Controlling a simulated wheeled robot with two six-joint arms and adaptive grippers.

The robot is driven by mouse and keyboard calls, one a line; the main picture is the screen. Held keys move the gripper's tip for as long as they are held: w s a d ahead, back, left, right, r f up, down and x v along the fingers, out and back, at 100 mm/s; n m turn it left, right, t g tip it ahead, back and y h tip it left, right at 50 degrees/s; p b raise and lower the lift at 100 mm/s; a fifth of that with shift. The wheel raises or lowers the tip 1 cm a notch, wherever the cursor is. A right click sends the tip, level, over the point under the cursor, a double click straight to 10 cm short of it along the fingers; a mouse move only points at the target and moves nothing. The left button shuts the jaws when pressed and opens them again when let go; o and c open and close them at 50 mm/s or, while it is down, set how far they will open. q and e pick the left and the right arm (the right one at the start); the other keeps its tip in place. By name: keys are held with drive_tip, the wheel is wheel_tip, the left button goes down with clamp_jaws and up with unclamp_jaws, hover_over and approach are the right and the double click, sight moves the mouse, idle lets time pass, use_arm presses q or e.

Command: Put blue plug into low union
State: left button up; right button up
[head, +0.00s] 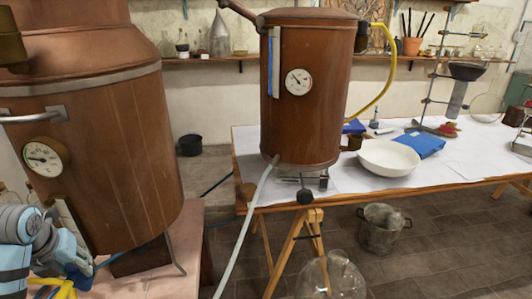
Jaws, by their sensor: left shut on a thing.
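My left arm comes in at the lower left corner, beside the large copper still (115,150). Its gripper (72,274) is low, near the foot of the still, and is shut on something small. Blue shows at the gripper and may be the blue plug, but the shape is too small and covered to make out. Yellow parts show just below it at the bottom edge. I cannot make out the low union; it may be hidden behind the arm. My right gripper is not in view.
A second copper vessel (310,120) with a dial stands at the table's left end. A pale hose (247,222) hangs from it. The table (350,180) holds a white bowl (388,158) and a blue cloth (421,144). A metal pot (383,229) and a glass vessel (331,277) stand below.

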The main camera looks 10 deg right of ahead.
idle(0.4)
use_arm(q)
wheel_tip(320, 180, up, 8)
drive_tip(key=p, duration=0.8)
drive_tip(key=shift+r, duration=0.2)
drive_tip(key=shift+f, duration=0.35)
